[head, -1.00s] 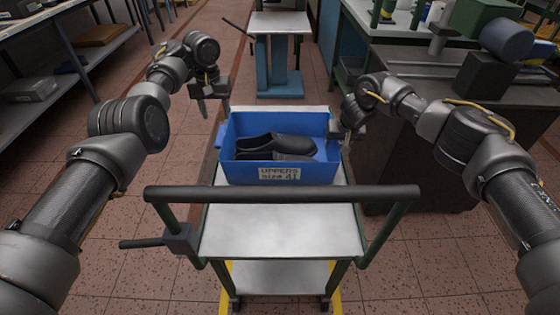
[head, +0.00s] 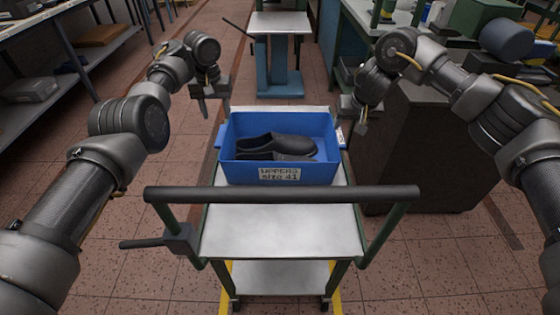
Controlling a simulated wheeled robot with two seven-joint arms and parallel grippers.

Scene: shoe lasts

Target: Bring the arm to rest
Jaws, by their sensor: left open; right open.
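My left gripper (head: 213,104) hangs open and empty, pointing down, just left of and above the blue crate. My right gripper (head: 352,122) is open and empty, beyond the crate's right wall; its fingers are small and partly hard to make out. The blue crate (head: 234,172) stands on the metal cart and has a label reading uppers, size 41, on its front.
The cart (head: 282,230) has a dark push handle (head: 280,194) across its near side. A dark cabinet (head: 425,150) stands at the right, under my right arm. Shelving (head: 60,75) is at the left. A small table (head: 280,23) stands behind. Floor left of the cart is clear.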

